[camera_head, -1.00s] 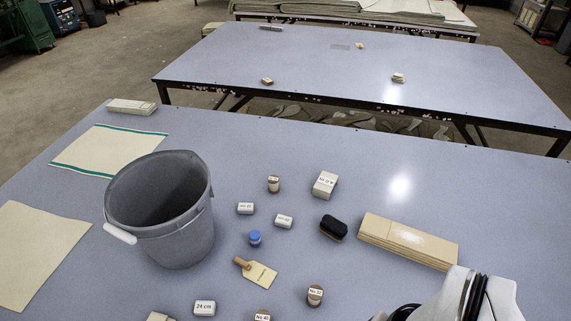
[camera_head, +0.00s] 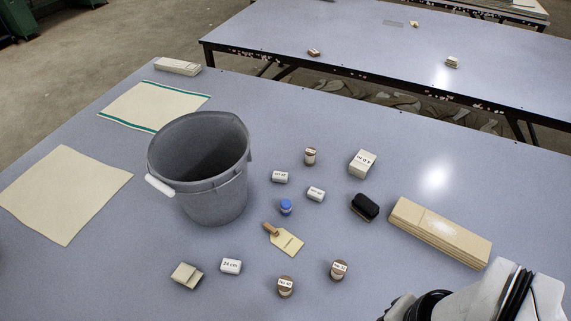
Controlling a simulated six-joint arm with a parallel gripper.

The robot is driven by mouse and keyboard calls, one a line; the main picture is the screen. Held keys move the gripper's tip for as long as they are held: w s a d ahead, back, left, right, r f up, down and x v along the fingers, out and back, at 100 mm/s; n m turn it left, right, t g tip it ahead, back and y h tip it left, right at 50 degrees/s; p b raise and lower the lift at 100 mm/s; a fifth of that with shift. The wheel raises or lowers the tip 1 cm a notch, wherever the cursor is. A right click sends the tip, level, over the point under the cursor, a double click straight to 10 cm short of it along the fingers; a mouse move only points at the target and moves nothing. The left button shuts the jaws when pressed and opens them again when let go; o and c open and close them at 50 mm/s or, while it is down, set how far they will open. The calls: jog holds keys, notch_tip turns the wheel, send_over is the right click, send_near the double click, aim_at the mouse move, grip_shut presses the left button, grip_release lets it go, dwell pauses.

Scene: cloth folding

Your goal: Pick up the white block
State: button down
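Several white blocks lie on the near table. One small white block (camera_head: 280,176) with dark print is right of the bucket, and a second small white block (camera_head: 316,194) is just right of and nearer than it. A white block marked "24 cm" (camera_head: 231,266) lies nearer the front. A larger whitish box (camera_head: 362,163) with print on top stands farther right. I cannot tell which one the task means. Part of my arm shows at the bottom right corner, but my gripper is not in view.
A grey bucket (camera_head: 198,168) stands left of the blocks. Around them are a black brush (camera_head: 365,207), blue-capped bottle (camera_head: 286,207), wooden scraper (camera_head: 284,239), cream block (camera_head: 187,275) and long beige stack (camera_head: 440,232). Cloths (camera_head: 65,195) lie left. The table (camera_head: 330,120) is clear toward the back.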

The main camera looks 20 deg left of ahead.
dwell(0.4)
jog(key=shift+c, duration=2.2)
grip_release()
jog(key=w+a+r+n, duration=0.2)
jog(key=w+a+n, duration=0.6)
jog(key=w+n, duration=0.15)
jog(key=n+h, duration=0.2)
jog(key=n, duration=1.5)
send_over(229, 264)
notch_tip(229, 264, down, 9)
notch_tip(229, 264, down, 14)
